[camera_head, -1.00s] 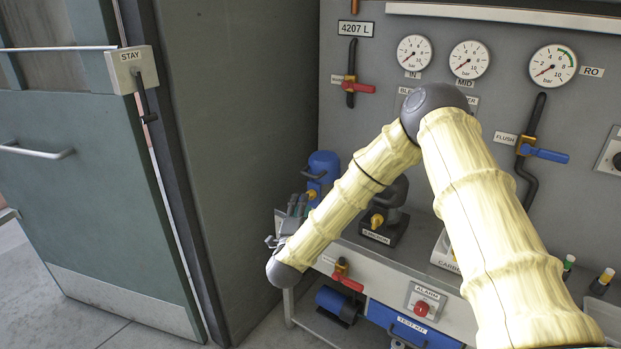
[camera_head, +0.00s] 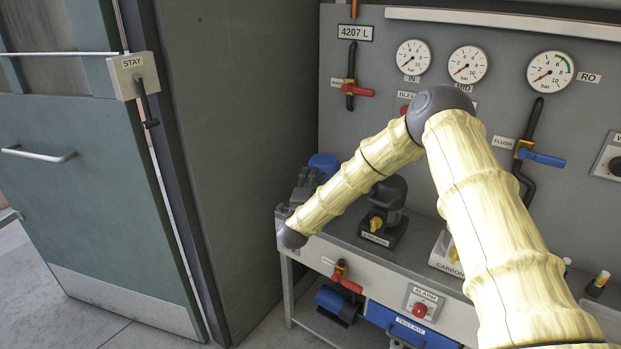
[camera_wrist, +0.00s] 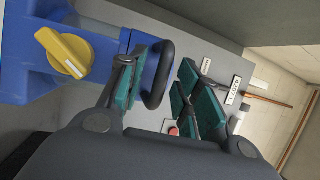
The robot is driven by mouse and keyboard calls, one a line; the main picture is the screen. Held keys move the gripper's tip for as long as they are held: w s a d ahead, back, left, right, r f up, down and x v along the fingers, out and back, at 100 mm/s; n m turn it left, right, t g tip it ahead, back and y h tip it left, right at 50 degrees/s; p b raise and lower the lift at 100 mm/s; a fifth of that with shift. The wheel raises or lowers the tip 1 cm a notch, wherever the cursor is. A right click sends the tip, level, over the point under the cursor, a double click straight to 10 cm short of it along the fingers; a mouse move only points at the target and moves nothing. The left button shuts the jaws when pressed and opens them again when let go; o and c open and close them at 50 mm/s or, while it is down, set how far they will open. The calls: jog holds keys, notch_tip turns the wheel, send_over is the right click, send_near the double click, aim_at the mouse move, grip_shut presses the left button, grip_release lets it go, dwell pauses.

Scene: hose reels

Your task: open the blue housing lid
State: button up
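The blue housing (camera_wrist: 98,28) fills the upper left of the wrist view, with a yellow knob (camera_wrist: 64,53) and a black loop handle (camera_wrist: 164,76) on its right side. In the head view the blue housing (camera_head: 323,163) shows only its top; my arm and gripper hide the rest. My gripper (camera_wrist: 168,62) is open, its green-padded fingers spread apart. The black handle shows between the fingers in the wrist view, close to the left finger; I cannot tell if they touch. In the head view my gripper (camera_head: 303,187) is beside the housing above the bench's left end.
A black unit with a yellow knob (camera_head: 376,222) stands on the bench (camera_head: 318,256) right of the housing. A green cabinet wall (camera_head: 235,130) rises close on the left. Gauges and valve levers line the back panel (camera_head: 440,105). A blue drawer (camera_head: 405,322) is below.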

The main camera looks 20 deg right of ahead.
jog(key=shift+w+d, duration=0.1)
jog(key=shift+w, duration=0.05)
grip_shut()
jog(key=shift+r, duration=0.1)
